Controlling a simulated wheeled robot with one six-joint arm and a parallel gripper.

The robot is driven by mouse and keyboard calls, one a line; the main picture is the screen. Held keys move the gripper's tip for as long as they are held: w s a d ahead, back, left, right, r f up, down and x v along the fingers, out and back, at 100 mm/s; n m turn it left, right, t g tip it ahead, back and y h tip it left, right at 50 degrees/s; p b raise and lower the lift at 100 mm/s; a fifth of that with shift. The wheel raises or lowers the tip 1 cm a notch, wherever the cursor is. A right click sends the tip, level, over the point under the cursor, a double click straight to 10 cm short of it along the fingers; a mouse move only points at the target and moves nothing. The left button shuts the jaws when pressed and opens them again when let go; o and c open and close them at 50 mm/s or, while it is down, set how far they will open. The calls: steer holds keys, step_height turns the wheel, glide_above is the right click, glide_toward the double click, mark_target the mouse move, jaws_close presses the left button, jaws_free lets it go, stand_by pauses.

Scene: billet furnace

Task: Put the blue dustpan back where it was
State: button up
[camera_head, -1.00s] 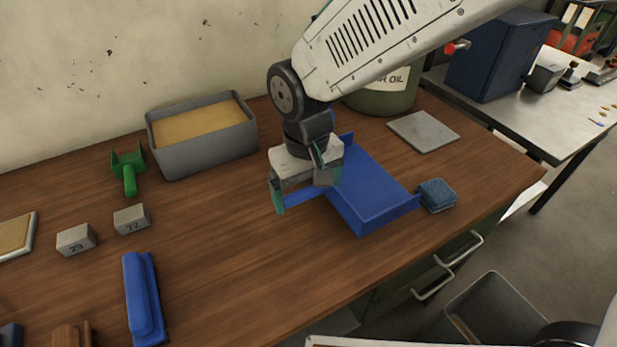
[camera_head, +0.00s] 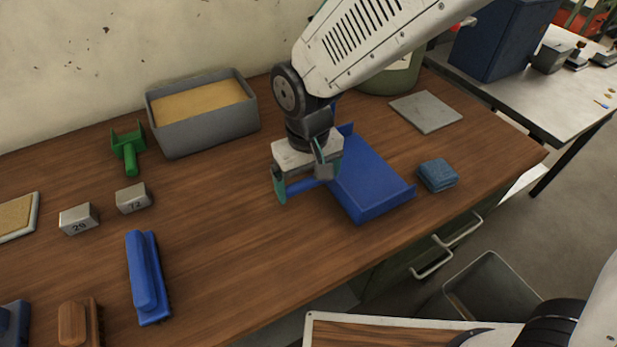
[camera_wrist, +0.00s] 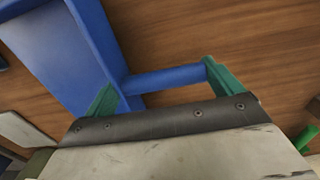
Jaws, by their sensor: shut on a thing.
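The blue dustpan (camera_head: 370,182) is at the right part of the wooden workbench, its pan to the right of my gripper and its handle pointing left. My gripper (camera_head: 302,190) points down and is shut on the dustpan's handle. In the wrist view the blue handle (camera_wrist: 165,80) runs between the two green fingertips of my gripper (camera_wrist: 158,85), with the pan (camera_wrist: 70,50) at upper left. The dustpan is on or just above the bench; I cannot tell which. Part of its back edge is hidden behind my wrist.
A blue sponge (camera_head: 438,175) lies close to the pan's right. A grey plate (camera_head: 426,112) and an oil drum (camera_head: 392,78) stand behind. A grey sand bin (camera_head: 205,138), green scoop (camera_head: 128,150), numbered blocks (camera_head: 133,198) and blue brush (camera_head: 148,278) are left. The bench's middle is clear.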

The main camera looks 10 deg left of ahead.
steer(key=shift+f, duration=0.5)
steer(key=o, duration=0.9)
step_height(320, 180, up, 8)
steer(key=shift+f, duration=0.1)
steer(key=s+d+r+m, duration=0.2)
steer(key=s+d+r, duration=0.1)
steer(key=d, duration=0.7)
steer(key=s+d+r+m, duration=0.2)
steer(key=s+d, duration=0.3)
steer(key=d, duration=0.5)
steer(key=s+d+r+m+t, duration=0.1)
steer(key=s+d+r, duration=0.3)
steer(key=d, duration=0.6)
steer(key=shift+s+d+m, duration=0.2)
steer(key=shift+s+m, duration=0.2)
steer(key=shift+m, duration=0.4)
